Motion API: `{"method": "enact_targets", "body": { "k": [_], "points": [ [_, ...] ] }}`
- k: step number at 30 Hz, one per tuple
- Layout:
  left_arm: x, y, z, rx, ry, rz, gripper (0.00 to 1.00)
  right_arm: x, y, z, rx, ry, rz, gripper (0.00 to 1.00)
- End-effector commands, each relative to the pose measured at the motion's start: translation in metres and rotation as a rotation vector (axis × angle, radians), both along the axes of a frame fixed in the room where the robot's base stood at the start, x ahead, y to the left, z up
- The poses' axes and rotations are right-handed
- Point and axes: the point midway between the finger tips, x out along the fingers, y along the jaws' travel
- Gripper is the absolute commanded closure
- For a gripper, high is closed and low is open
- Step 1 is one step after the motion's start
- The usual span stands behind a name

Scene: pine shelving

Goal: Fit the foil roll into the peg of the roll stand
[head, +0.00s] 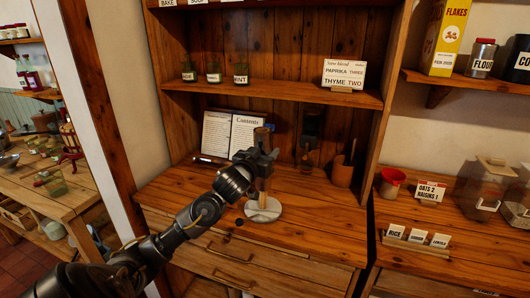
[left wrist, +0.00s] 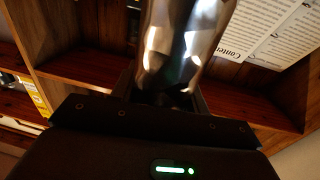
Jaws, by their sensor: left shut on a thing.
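My left gripper (head: 262,158) is shut on the foil roll, which shows as a shiny metallic cylinder in the left wrist view (left wrist: 180,45). In the head view the upper part of the roll (head: 261,136) stands roughly upright above the jaws, with brownish reflections. The roll stand has a pale round base (head: 263,210) on the wooden counter, directly below the gripper in the picture. A narrow upright part shows between the jaws and the base. The gripper hides where roll and peg would meet, so I cannot tell whether the roll is around the peg. My right gripper is not in view.
An open book (head: 228,134) leans behind the gripper. A dark upright object (head: 311,122) and a wooden holder (head: 343,171) stand to the right. A shelf with small jars (head: 240,73) and a label card (head: 343,75) hangs above. The counter front left is clear.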

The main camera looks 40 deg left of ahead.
Motion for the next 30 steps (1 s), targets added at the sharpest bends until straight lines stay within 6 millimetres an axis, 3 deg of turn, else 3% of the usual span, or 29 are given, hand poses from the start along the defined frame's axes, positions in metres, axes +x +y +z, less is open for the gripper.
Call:
{"method": "enact_targets", "body": {
  "k": [30],
  "points": [
    [0.000, 0.000, -0.026, 0.000, 0.000, 0.000, 0.84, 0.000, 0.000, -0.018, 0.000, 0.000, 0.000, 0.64]
  ]
}}
